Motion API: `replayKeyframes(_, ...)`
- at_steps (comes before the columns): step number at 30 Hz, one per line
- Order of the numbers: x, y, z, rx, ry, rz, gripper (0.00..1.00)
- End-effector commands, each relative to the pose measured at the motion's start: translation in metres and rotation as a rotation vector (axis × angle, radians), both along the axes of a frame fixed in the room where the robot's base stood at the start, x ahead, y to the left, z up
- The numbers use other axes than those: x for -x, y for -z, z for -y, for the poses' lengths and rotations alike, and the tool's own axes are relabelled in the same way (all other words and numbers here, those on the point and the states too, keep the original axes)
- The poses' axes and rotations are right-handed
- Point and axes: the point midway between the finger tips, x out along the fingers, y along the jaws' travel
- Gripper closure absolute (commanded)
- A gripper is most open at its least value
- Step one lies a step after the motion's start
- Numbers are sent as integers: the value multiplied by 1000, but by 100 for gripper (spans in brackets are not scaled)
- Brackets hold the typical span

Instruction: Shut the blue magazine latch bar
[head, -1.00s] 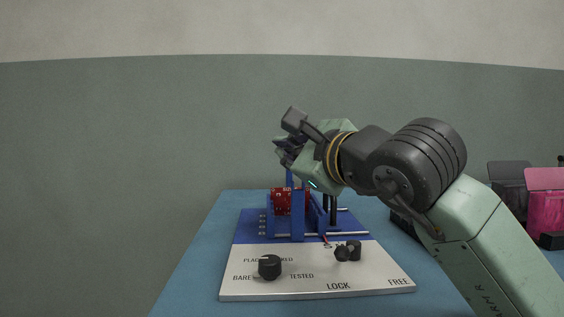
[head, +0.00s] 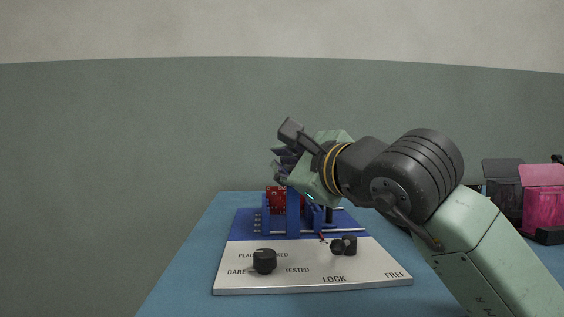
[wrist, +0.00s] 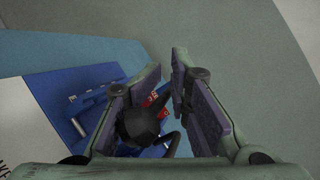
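The blue magazine (head: 293,215) stands on the blue rear part of a panel, with red pieces (head: 275,198) in it. In the wrist view its blue parts (wrist: 88,92) and red pieces (wrist: 152,98) lie beneath my fingers. I cannot tell clearly which blue part is the latch bar; my gripper hides some of the top. My gripper (head: 281,169) is just above the magazine. In the wrist view its fingers (wrist: 168,73) stand apart with a gap. A black rounded part (wrist: 139,124) shows between or below them; I cannot tell whether they touch it.
The panel's white front (head: 310,280) carries a black knob (head: 264,261) at left and a black handle (head: 344,246) at right, with printed labels. A pink bin (head: 543,201) and a dark bin (head: 503,182) stand at far right. The blue table (head: 190,250) is clear at left.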

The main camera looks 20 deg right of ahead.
Motion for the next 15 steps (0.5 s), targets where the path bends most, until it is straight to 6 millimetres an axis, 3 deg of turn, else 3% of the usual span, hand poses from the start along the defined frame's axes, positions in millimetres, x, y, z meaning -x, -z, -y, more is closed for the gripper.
replayKeyframes(4,0,-1,0,1,1,3,72)
replayKeyframes(15,4,-3,2,2,1,7,72)
